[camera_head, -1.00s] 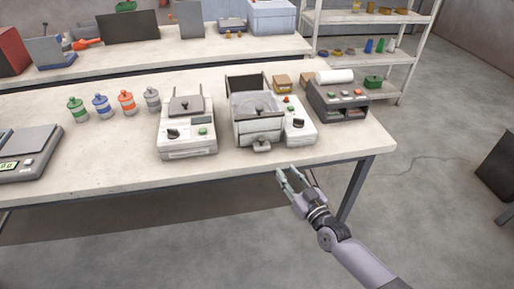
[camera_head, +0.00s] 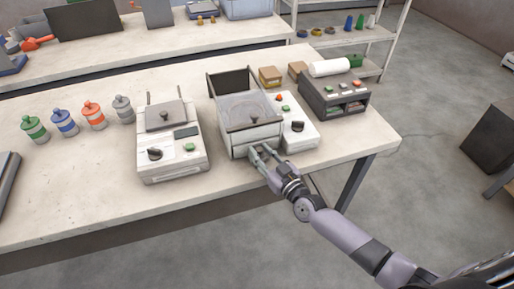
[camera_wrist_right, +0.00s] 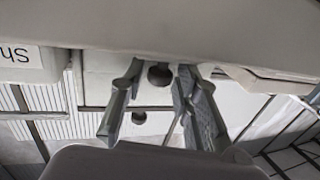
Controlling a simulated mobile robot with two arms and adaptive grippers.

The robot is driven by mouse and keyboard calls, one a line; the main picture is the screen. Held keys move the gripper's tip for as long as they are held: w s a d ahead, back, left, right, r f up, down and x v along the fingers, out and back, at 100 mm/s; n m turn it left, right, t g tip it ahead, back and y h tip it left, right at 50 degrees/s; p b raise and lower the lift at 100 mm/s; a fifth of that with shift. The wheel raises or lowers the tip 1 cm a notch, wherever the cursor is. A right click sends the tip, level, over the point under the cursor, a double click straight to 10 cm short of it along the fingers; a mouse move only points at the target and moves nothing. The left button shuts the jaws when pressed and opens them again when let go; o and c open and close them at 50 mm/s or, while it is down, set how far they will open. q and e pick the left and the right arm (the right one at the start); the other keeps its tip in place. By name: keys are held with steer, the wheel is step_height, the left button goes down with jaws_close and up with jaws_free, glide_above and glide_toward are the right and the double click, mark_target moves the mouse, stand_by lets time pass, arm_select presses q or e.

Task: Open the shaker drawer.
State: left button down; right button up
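The shaker (camera_head: 301,131) is a white machine on the bench with a clear-topped box, a dark raised lid behind it and a drawer front (camera_head: 238,146) facing me. My right gripper (camera_head: 262,153) is at that front, its fingers over the small handle, which is mostly hidden in the head view. In the right wrist view the fingers (camera_wrist_right: 161,72) are apart, with a dark round knob (camera_wrist_right: 160,75) between their tips. I cannot tell whether they touch it. The drawer looks closed. My left gripper is not in view.
A white device with a dark knob (camera_head: 170,165) stands left of the shaker. A dark grey machine (camera_head: 333,97) and small brown boxes (camera_head: 270,76) stand to the right and behind. Several bottles (camera_head: 94,115) stand at the left.

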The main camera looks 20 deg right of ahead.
steer(key=shift+s+d, duration=0.1)
steer(key=shift+s, duration=0.05)
steer(key=shift+c, duration=0.3)
jaws_close()
steer(key=shift+r, duration=0.1)
